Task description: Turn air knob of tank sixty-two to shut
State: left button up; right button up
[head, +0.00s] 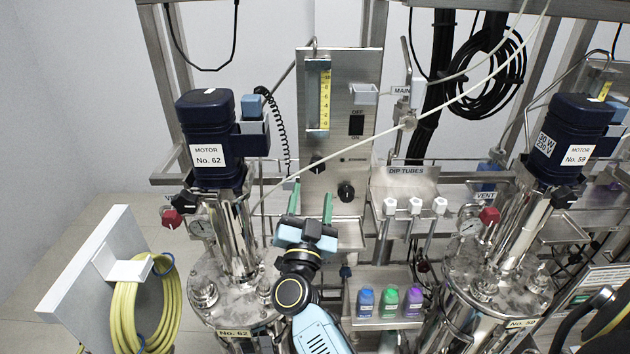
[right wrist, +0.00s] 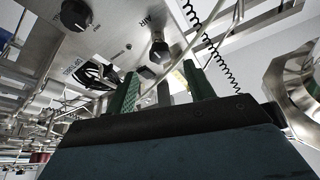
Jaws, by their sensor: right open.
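The steel control panel (head: 345,120) of tank sixty-two stands beside the motor marked No. 62 (head: 208,115). Its air knob (head: 317,165) is the small black one on the left. In the right wrist view the air knob (right wrist: 159,50) sits under the word AIR; I cannot read its setting. A second black knob (head: 346,192) is lower right; it also shows in the right wrist view (right wrist: 76,14). My right gripper (head: 310,203) is open and empty, its green fingers pointing at the panel below the air knob, apart from it. My left gripper is not in view.
A pale tube (head: 350,150) runs slantwise across the panel front. The tank lid marked No. 62 (head: 234,333) is left of my arm. White-handled dip tubes (head: 415,206) and coloured bottles (head: 389,301) are to the right. A yellow hose (head: 125,310) hangs at far left.

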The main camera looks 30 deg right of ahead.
jog(key=v, duration=0.3)
jog(key=shift+s+a+f, duration=0.1)
jog(key=shift+s+a, duration=0.15)
jog(key=shift+s, duration=0.05)
dwell(2.0)
